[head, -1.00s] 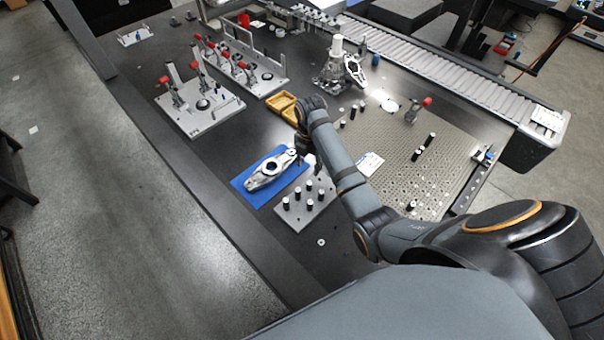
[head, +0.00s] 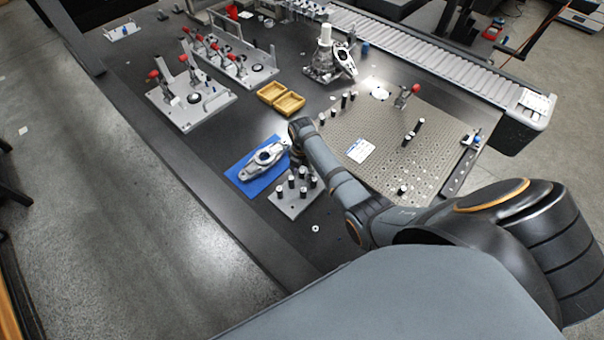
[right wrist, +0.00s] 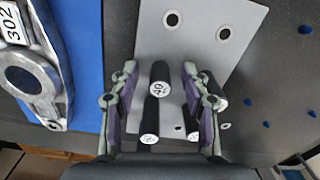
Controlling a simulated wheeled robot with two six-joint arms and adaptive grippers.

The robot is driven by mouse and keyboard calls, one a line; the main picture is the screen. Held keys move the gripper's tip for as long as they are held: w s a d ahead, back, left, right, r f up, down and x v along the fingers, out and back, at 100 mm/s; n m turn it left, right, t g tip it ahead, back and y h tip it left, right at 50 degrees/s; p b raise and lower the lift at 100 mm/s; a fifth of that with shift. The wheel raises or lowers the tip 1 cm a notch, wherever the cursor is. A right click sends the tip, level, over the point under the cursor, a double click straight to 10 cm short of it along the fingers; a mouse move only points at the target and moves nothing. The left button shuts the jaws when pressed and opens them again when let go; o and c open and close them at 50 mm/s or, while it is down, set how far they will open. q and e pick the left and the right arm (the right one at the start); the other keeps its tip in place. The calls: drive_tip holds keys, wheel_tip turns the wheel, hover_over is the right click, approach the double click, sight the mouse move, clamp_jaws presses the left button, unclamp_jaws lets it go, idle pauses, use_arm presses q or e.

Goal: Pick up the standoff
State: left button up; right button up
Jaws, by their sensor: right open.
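Several black standoffs with white ends stand upright on a light grey holed plate (head: 286,207); one standoff (head: 280,191) is at its left edge. My right gripper (head: 298,163) is low at the plate's far end, partly hidden by my arm. In the right wrist view the gripper (right wrist: 160,90) is open, its fingers on either side of a standoff (right wrist: 159,77) with a number on its pale top. Gaps show between that standoff and both fingers. Another standoff (right wrist: 150,120) stands below it in the picture, and others are partly hidden by the right finger. My left gripper is not in view.
A metal casting (head: 262,160) lies on a blue mat (head: 240,181) beside the plate. Two yellow trays (head: 290,104), clamp fixtures (head: 188,100) and a perforated board (head: 390,150) are farther off. A small ring (head: 315,229) lies on the dark table near the plate.

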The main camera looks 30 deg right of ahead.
drive_tip(key=shift+r, duration=0.1)
clamp_jaws()
idle(0.3)
